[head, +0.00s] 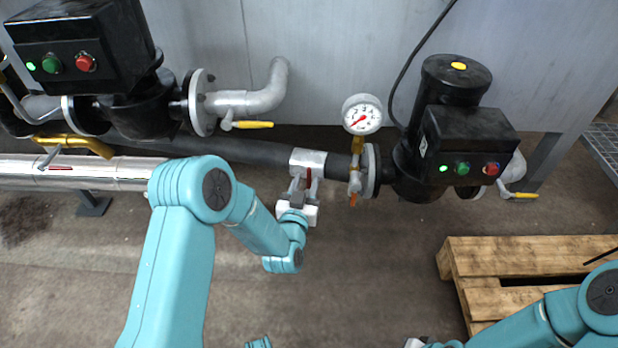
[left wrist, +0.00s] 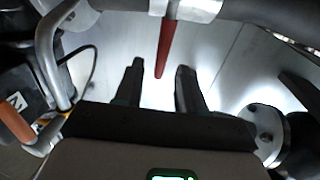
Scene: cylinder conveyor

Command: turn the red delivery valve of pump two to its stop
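The red delivery valve's lever (head: 309,176) hangs from the silver valve body (head: 308,157) on the dark pipe left of the right-hand black pump (head: 447,125). My left gripper (head: 301,186) is at the lever, below the valve body. In the left wrist view the red lever (left wrist: 166,48) points down toward the gap between my fingertips (left wrist: 161,72). The fingers are open, with a gap on each side of the lever tip; no grip on it shows. My right gripper (head: 415,343) shows only in part at the bottom edge, and its opening cannot be seen.
A pressure gauge (head: 362,114) stands right of the valve, with a small orange handle (head: 353,199) below. Another black pump (head: 140,95) is at left, with a yellow lever (head: 75,143). A wooden pallet (head: 462,250) lies at right. The floor between is clear.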

